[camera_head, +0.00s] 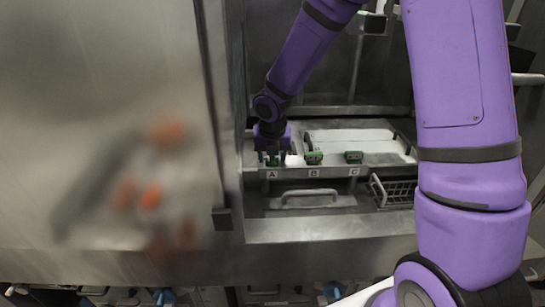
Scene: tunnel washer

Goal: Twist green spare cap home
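Green cap-like parts sit on a metal ledge above the labels: one at A (272,161), one at B (313,158) and one at C (353,157). I cannot tell which of them is the spare cap. My gripper (271,152) reaches down at the A position, right over the green part there. The fingers are small and dark in this view, and my wrist hides much of them. I cannot tell whether they are shut on the part, or how the part is seated.
A large steel panel (110,120) fills the left, with blurred orange reflections. A small white piece (294,160) lies between A and B. A pale flat panel (350,136) lies behind B and C. A drawer handle (310,193) and wire basket (394,190) are below.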

